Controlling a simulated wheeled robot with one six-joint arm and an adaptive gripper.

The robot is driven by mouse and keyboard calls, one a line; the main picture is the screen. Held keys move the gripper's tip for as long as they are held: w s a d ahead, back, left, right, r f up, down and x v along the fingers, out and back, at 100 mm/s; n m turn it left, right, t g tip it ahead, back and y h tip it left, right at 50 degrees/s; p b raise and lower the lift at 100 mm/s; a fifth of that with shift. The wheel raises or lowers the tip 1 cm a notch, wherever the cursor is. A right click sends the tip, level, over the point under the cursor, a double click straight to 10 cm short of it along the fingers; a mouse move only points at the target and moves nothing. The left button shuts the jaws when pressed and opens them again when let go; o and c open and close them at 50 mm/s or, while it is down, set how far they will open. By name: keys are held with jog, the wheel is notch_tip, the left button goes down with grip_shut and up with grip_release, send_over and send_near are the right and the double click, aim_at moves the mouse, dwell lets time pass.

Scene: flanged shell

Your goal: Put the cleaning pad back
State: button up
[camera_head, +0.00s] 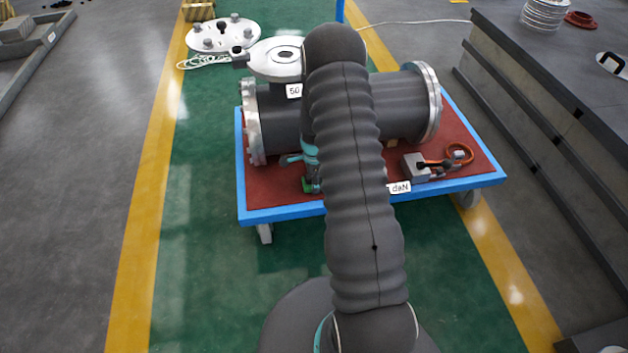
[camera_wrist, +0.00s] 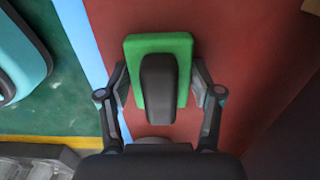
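The cleaning pad (camera_wrist: 184,53) is a green rectangular block with a dark handle (camera_wrist: 158,85) on top. It sits over the red top of the blue-edged cart, near the edge. In the head view a small green patch of the pad (camera_head: 307,186) shows at the cart's front edge, mostly hidden by my arm. My gripper (camera_wrist: 160,82) is above it with one finger on each side of the handle. Gaps show between the fingers and the handle, so it looks open. Whether the fingertips touch the pad's sides cannot be told.
A dark flanged shell (camera_head: 405,105) lies across the cart (camera_head: 285,214) behind the pad. A grey block with an orange ring (camera_head: 459,153) sits to the right. A grey stepped bench (camera_head: 545,100) stands at the right. Green floor is clear in front.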

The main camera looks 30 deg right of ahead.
jog(key=shift+o, duration=1.3)
jog(key=shift+r, duration=0.15)
notch_tip(320, 180, up, 12)
jog(key=shift+f, duration=0.1)
jog(key=s+a+r+n+t, duration=0.1)
jog(key=s+a+r+n, duration=0.2)
jog(key=r, duration=0.5)
jog(key=s+a+r+n+t, duration=0.1)
jog(key=s+a+r+n, duration=0.15)
jog(key=r, duration=0.45)
jog(key=s+a+r+n+t, duration=0.1)
jog(key=s+a+r+n, duration=0.25)
jog(key=r, duration=0.45)
jog(key=s+a+r+n+t, duration=0.1)
jog(key=s+a+r+n, duration=0.1)
jog(key=s, duration=0.4)
jog(key=s+a+r+n, duration=0.3)
jog(key=s+r+n, duration=0.1)
jog(key=s+n, duration=0.2)
jog(key=s+a+r+n+t, duration=0.1)
jog(key=s+a+r+n, duration=0.1)
jog(key=s, duration=0.5)
jog(key=shift+s+a+r+n+t, duration=0.2)
jog(key=shift+r+n+t, duration=0.1)
jog(key=shift+r+n, duration=0.65)
